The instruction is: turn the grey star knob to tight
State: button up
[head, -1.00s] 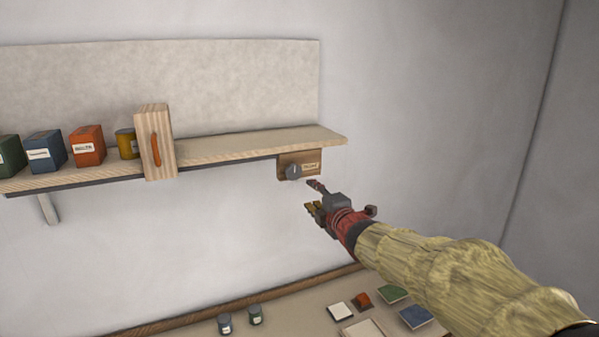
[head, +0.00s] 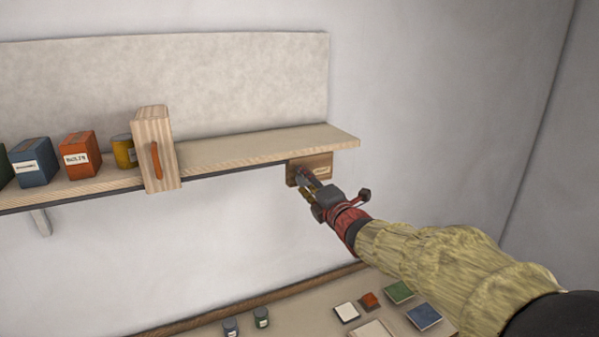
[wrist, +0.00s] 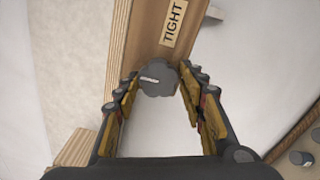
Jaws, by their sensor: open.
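The grey star knob (wrist: 158,79) is on a small wooden panel (wrist: 161,40) under the right end of the shelf. It has a light mark on its face, and a label reading TIGHT (wrist: 174,23) is beside it on the panel. My gripper (wrist: 160,92) is open, with one finger on each side of the knob; I cannot tell whether either finger touches it. In the head view my gripper (head: 305,184) is at the panel (head: 318,165) and mostly hides the knob.
The wall shelf (head: 255,152) holds a wooden block with an orange handle (head: 158,150), a yellow tin (head: 123,152) and coloured boxes. A lower surface (head: 285,312) holds small jars and several flat coloured pieces. The space right of the panel is clear.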

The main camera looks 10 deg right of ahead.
jog(key=shift+w, duration=0.15)
jog(key=shift+s, duration=0.2)
jog(key=shift+c, duration=0.4)
jog(key=c, duration=0.7)
